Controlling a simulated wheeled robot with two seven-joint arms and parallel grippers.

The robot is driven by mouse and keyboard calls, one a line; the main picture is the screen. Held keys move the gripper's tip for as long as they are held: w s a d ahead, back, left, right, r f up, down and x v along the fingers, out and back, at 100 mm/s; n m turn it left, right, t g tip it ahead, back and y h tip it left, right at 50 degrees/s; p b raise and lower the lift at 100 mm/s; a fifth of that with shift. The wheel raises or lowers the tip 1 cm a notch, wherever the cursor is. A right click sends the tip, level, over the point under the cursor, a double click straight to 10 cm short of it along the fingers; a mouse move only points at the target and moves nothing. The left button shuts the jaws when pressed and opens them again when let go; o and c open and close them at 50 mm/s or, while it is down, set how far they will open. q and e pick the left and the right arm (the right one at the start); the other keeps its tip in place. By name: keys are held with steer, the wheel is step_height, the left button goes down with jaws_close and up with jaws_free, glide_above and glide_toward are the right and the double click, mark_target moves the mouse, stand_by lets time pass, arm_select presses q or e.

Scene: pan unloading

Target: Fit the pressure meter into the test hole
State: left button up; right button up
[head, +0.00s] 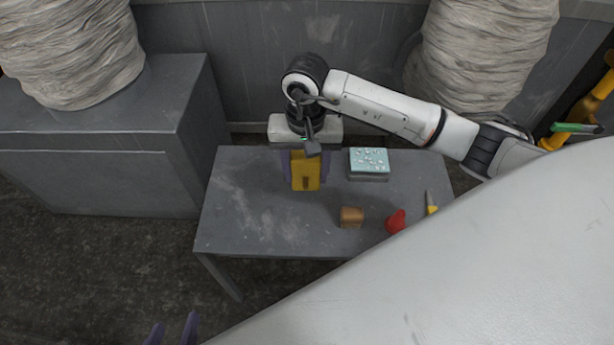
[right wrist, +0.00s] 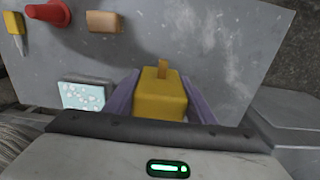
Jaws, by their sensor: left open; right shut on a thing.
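My right gripper (head: 305,176) is shut on a yellow block with a small brown peg, which I take to be the pressure meter (head: 306,166). It is over the back part of the grey table. In the right wrist view the meter (right wrist: 160,100) sits between the two purple fingers, its peg pointing away from the wrist. I cannot tell whether it touches the table. My left gripper (head: 174,330) shows only its purple fingertips at the bottom edge, open and empty, off the table. I cannot make out a test hole in either view.
The grey table (head: 250,215) also bears a box with a speckled light blue top (head: 369,159), a brown block (head: 351,217), a red object (head: 396,221) and a yellow-handled tool (head: 432,208). A grey cabinet (head: 110,180) stands left. The table's left front is clear.

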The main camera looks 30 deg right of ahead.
step_height(320, 180, down, 3)
steer(key=shift+r, duration=0.15)
steer(key=shift+b, duration=0.4)
steer(key=o, duration=1.1)
steer(key=shift+c, duration=0.2)
arm_select(q)
steer(key=shift+w+d+f+g, duration=0.2)
steer(key=shift+d+f+g, duration=0.1)
steer(key=shift+d+f, duration=0.1)
arm_select(e)
steer(key=shift+r+p, duration=0.3)
arm_select(q)
steer(key=shift+s+a+r+p, duration=0.2)
steer(key=shift+a+r+p, duration=0.2)
steer(key=shift+p, duration=0.2)
steer(key=shift+s+a+r+p, duration=0.15)
steer(key=shift+a+r+p, duration=0.1)
steer(key=shift+r+p, duration=0.3)
arm_select(e)
step_height(320, 180, up, 11)
steer(key=shift+r, duration=0.2)
